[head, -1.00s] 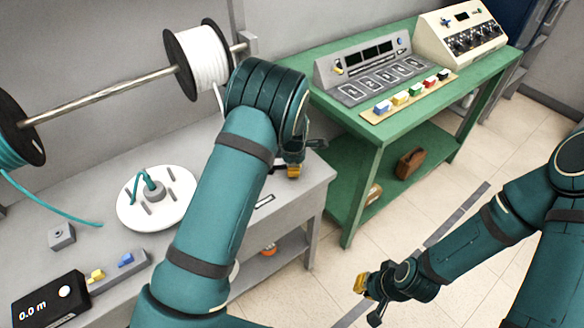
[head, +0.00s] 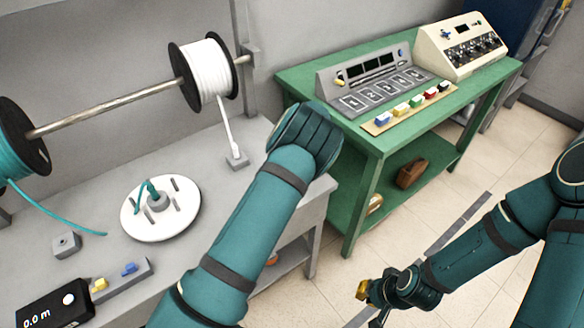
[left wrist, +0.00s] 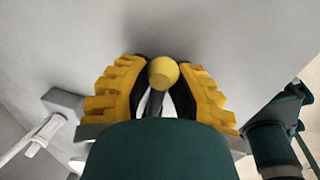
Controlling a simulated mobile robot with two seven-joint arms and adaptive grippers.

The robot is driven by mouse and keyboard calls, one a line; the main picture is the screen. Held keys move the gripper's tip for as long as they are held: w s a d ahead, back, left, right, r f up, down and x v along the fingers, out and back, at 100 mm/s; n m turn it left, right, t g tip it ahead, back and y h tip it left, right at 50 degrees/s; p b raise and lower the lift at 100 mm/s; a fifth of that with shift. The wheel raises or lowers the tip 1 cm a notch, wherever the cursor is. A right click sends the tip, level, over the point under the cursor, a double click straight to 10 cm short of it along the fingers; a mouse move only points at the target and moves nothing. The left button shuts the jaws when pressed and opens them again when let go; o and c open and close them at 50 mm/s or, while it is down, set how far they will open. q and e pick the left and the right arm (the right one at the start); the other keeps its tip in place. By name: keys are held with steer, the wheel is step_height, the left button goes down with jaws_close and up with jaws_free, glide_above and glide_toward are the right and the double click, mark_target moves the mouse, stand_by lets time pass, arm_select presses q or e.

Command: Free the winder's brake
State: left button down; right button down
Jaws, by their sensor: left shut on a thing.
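The winder (head: 185,222) is a white disc with several dark pegs and a grey hub with teal cord, on the grey bench. In the left wrist view my left gripper (left wrist: 163,80) is shut on a yellow ball knob (left wrist: 163,70) atop a dark stem, which looks like the brake lever. Its yellow pads lie on both sides of the knob. In the head view this gripper and the lever are hidden behind my left forearm. My right gripper (head: 371,302) hangs over the floor, its fingers apart and empty.
A teal spool (head: 14,150) and a white spool (head: 206,70) sit on a rod above the bench. White cord runs down to a grey block (head: 237,160). A length meter (head: 55,306) reads 0.0 m. A green table (head: 370,137) with consoles stands at the right.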

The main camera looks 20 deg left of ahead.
arm_select(q)
steer(key=shift+w+r, duration=0.1)
stand_by(0.4)
steer(key=c, duration=0.8)
jaws_free()
steer(key=shift+o, duration=0.2)
step_height(320, 180, up, 12)
steer(key=s+d, duration=0.1)
steer(key=shift+s+d, duration=0.2)
steer(key=shift+d, duration=0.2)
